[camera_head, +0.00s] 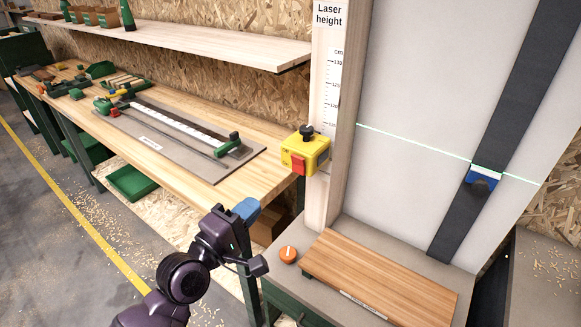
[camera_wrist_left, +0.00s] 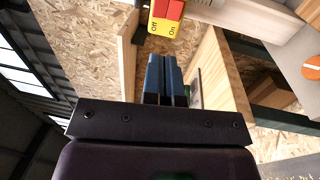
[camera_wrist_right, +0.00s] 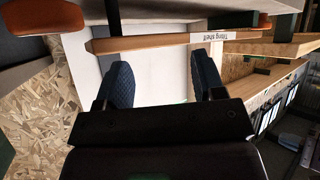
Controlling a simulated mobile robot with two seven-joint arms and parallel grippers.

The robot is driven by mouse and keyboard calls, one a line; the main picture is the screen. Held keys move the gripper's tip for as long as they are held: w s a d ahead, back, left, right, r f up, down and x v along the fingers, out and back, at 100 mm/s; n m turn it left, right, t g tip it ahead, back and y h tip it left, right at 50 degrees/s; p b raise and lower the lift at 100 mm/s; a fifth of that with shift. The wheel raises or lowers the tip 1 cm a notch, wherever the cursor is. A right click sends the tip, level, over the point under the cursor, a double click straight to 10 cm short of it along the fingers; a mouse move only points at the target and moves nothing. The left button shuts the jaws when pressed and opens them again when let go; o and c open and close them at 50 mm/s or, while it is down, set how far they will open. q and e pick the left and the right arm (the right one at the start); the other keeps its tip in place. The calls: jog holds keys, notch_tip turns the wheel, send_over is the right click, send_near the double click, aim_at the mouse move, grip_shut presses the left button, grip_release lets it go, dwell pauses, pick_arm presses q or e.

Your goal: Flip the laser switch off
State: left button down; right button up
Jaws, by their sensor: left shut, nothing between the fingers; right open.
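A yellow laser box (camera_head: 304,152) with a red rocker switch (camera_head: 298,165) on its front and a black knob on top is mounted on the upright post. In the left wrist view the box (camera_wrist_left: 163,27) shows the red switch (camera_wrist_left: 170,9) with "Off" and "On" labels. A green laser line (camera_head: 430,142) crosses the grey panel. My left gripper (camera_head: 247,209) is shut and empty, below and to the left of the box, apart from it. Its blue fingers (camera_wrist_left: 166,72) point toward the box. My right gripper (camera_wrist_right: 164,82) is open and empty; it is not in the head view.
A wooden tilting shelf (camera_head: 380,280) and an orange knob (camera_head: 288,254) lie below the panel. The workbench (camera_head: 265,178) with a clamp rail stands at left, under a wall shelf (camera_head: 220,42). A blue-and-black device (camera_head: 483,179) sits on the dark strip.

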aim_at(297, 161)
pick_arm(q)
jog(key=p+x, duration=0.1)
jog(key=x, duration=1.1)
jog(key=shift+r, duration=0.1)
jog(key=shift+x, duration=0.8)
